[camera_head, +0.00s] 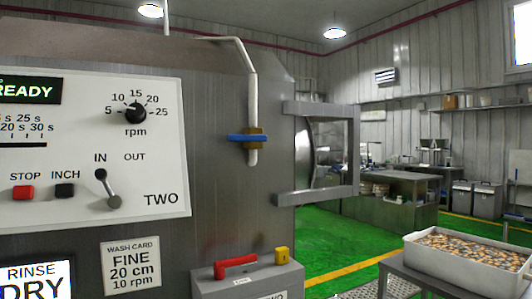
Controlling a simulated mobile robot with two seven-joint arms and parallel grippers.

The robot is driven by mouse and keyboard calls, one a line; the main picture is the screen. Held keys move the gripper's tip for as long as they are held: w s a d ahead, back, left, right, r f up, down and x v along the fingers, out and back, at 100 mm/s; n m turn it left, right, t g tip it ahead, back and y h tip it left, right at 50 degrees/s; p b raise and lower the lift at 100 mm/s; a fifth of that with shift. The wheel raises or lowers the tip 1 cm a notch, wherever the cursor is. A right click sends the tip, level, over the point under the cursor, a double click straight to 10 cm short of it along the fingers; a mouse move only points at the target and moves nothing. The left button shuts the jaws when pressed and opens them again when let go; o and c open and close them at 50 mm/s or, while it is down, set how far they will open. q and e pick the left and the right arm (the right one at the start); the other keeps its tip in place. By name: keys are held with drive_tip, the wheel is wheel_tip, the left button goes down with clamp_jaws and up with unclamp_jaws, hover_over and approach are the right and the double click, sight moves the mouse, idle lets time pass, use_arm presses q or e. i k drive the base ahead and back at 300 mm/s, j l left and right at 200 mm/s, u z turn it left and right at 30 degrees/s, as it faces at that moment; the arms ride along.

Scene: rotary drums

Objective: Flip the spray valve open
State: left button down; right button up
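The spray valve is a brass body (254,145) with a blue lever handle (240,138), right of the control panel in the head view. It sits on a white vertical pipe (252,85) that runs down the grey drum housing and ends just below the valve. The blue handle lies horizontally, across the pipe. Neither of my grippers is in view, and nothing touches the handle.
The control panel (150,120) has a rpm knob (135,113), a lever (108,188), and red and black buttons. Below the valve is a grey box (250,284) with red and yellow parts. A metal frame (285,199) juts out right. A filled tray (450,277) stands right.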

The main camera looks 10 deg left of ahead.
sight(258, 138)
drive_tip(key=i+z, duration=0.15)
drive_tip(key=i, duration=0.25)
drive_tip(key=i+j+z, duration=0.1)
drive_tip(key=i, duration=0.35)
